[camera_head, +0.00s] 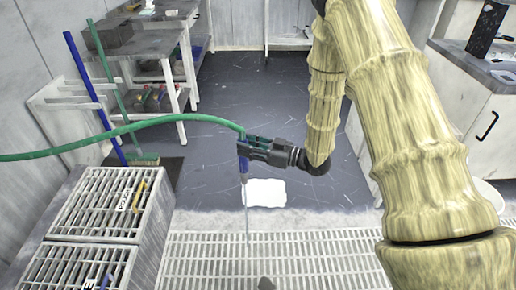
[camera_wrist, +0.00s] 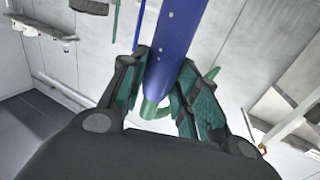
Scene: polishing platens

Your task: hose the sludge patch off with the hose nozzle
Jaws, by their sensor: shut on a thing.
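My gripper (camera_head: 246,147) is shut on the blue hose nozzle (camera_head: 243,168), which points down above the floor in the middle of the head view. A green hose (camera_head: 150,121) runs from the nozzle's top to the left edge. A thin pale stream (camera_head: 247,220) runs from the nozzle tip down to the floor grating (camera_head: 330,250). A small dark patch (camera_head: 266,284), perhaps the sludge, shows on the grating at the bottom edge, cut off by the frame. In the wrist view the blue nozzle (camera_wrist: 175,45) lies between my gripper's green-padded fingers (camera_wrist: 166,95).
A white sheet-like patch (camera_head: 266,193) lies on the dark floor behind the nozzle. Slatted-top crates (camera_head: 150,215) stand at left, with a blue pole (camera_head: 88,90) and green broom (camera_head: 144,159) beyond. A white cabinet (camera_head: 480,130) stands at right. The central grating is clear.

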